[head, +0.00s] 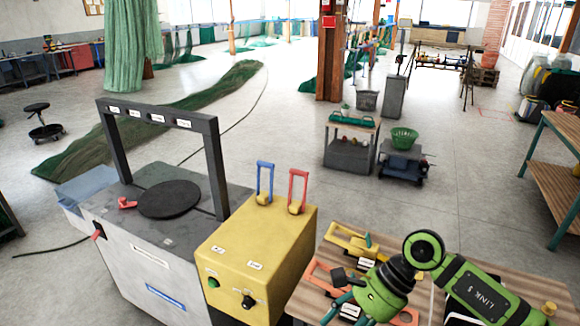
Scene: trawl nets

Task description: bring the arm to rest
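My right arm, green and black, comes in from the lower right over a wooden-topped table (300,298). Its gripper (345,287) is at the left end of the arm, low over the tools on the table. The fingers are small and partly mixed with the tools behind them, so I cannot tell whether they are open or shut, or whether they touch anything. A yellow tool (350,240) lies at the table's back edge. An orange tool (318,272) lies beside the gripper, partly hidden by it. My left gripper is not in view.
Left of the table stands a yellow box (262,240) with a blue lever (265,182) and a red lever (297,190). Next to it is a grey machine (140,255) with a dark upright frame (160,115). A wooden shelf unit (555,180) stands at the right.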

